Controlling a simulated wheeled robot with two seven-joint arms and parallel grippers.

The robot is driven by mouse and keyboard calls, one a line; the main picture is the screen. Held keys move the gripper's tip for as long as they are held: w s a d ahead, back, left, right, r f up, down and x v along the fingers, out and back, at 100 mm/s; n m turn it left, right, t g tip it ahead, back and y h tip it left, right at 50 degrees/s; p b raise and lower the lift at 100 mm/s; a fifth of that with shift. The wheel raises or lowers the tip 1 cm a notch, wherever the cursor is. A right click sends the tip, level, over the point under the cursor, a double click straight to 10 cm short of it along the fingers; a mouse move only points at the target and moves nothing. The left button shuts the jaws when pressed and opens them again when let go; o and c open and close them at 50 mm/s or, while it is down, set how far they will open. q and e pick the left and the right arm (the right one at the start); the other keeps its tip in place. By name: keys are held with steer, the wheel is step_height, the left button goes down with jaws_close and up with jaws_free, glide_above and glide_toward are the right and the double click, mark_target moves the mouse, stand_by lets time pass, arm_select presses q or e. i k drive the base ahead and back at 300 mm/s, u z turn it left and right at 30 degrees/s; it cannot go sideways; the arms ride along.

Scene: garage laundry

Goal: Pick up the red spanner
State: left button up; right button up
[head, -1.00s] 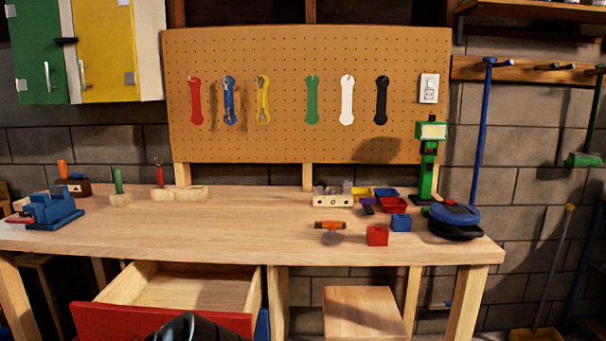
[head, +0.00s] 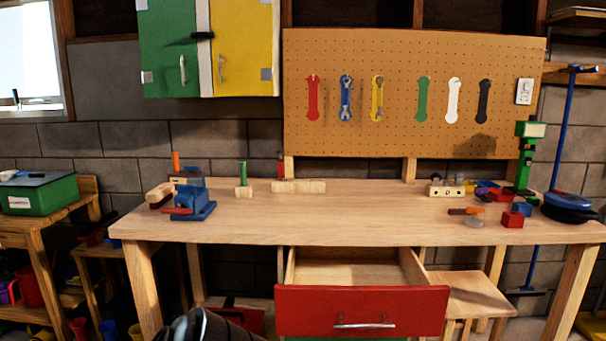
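A dark rounded part of my own body shows at the bottom edge, left of the middle. Neither my left nor my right gripper can be seen.
The wooden workbench (head: 350,218) stands below the pegboard. Its red-fronted drawer (head: 310,297) is open towards me. A blue vise (head: 197,203) sits at the bench's left; blocks and small tools lie at the right. A green box (head: 38,196) stands far left.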

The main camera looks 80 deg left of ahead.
mark_target(280, 163)
steer(key=k, duration=0.65)
steer(key=u, duration=0.7)
